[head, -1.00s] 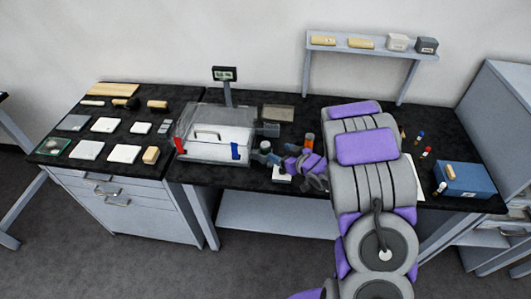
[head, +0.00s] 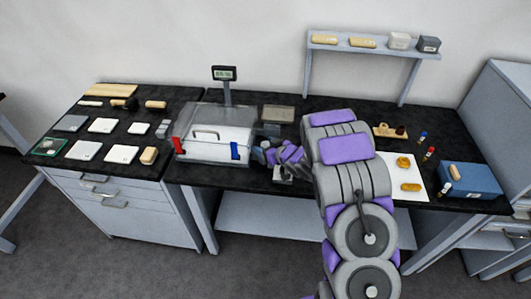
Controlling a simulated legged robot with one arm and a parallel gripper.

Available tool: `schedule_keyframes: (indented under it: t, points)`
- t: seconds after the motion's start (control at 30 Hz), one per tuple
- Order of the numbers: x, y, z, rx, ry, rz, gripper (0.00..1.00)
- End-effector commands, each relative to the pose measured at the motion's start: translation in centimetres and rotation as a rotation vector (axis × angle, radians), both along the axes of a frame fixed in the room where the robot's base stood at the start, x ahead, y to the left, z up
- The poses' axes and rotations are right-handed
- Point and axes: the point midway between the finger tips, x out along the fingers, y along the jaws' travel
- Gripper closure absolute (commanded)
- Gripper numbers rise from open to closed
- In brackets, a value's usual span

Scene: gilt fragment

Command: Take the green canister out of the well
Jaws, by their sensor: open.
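I cannot make out a green canister or a well in the head view. My gripper (head: 267,154) is open, low over the bench just right of the clear-lidded box (head: 216,148). A small grey-blue part shows at its tips, too small to name. A small pale block (head: 283,175) sits just below my gripper, partly covered by it. My purple and grey arm hides the bench to the right of the gripper.
The box has a red and a blue clip. A display on a post (head: 224,75) stands behind it. A white sheet (head: 408,174) with gold pieces, small vials and a blue box (head: 470,180) lie right of my arm. A shelf (head: 372,46) stands behind.

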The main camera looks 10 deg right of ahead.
Motion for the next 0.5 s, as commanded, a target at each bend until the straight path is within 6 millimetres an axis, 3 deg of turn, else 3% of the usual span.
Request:
schedule_keyframes:
  t: [0.17, 0.5]
  points:
    - [-0.04, -0.02, 0.06, 0.000, 0.001, 0.000, 0.32]
    - [-0.04, -0.02, 0.04, 0.000, 0.001, 0.000, 0.65]
